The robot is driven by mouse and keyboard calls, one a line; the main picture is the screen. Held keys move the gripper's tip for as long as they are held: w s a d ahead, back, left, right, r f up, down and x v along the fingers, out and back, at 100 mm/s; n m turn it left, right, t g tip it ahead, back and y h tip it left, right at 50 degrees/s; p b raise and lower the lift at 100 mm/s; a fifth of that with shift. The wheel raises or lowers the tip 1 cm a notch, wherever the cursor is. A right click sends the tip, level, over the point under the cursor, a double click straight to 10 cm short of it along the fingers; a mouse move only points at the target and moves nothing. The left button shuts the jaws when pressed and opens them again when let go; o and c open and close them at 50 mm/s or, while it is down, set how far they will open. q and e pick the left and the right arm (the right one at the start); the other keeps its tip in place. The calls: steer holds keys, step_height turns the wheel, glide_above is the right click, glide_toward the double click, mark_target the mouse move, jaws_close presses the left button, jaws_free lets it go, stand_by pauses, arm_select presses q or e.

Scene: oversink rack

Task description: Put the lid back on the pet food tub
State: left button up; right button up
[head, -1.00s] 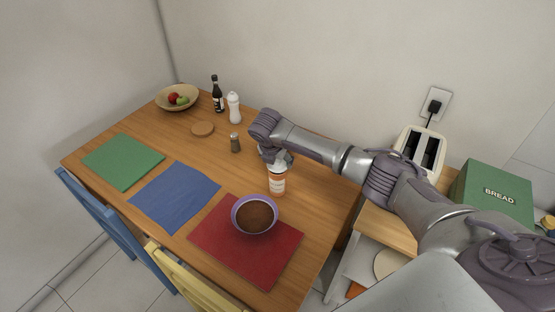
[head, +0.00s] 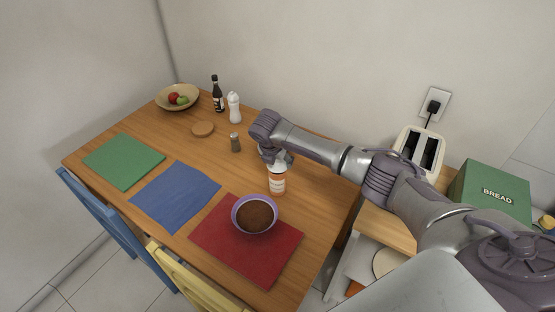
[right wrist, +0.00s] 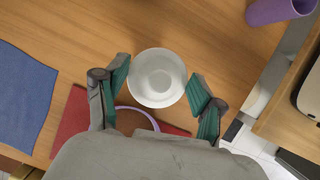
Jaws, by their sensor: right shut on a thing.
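A small white tub with an orange label (head: 277,184) stands upright on the wooden table, just behind a purple bowl of brown food (head: 256,214). My right gripper (head: 278,160) points down at the tub's top and hides part of it. In the right wrist view, a round white lid (right wrist: 157,78) lies between the two green-padded fingers of my right gripper, which is shut on it. The lid is over the tub; I cannot tell whether it is seated. My left gripper is not in view.
The bowl sits on a red mat (head: 270,253). A grey-brown shaker (head: 235,143), a wooden disc (head: 203,129), a white mill (head: 234,107) and a dark bottle (head: 217,94) stand farther back. A purple cup (right wrist: 277,10) shows in the right wrist view near the table edge.

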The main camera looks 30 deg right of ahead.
steer(key=shift+f+p, duration=0.15)
steer(key=shift+p, duration=0.45)
stand_by(0.9)
stand_by(0.3)
steer(key=o, duration=0.9)
steer(key=shift+o, duration=0.2)
steer(key=shift+r+p, duration=3.5)
steer(key=shift+p, duration=0.3)
jaws_close()
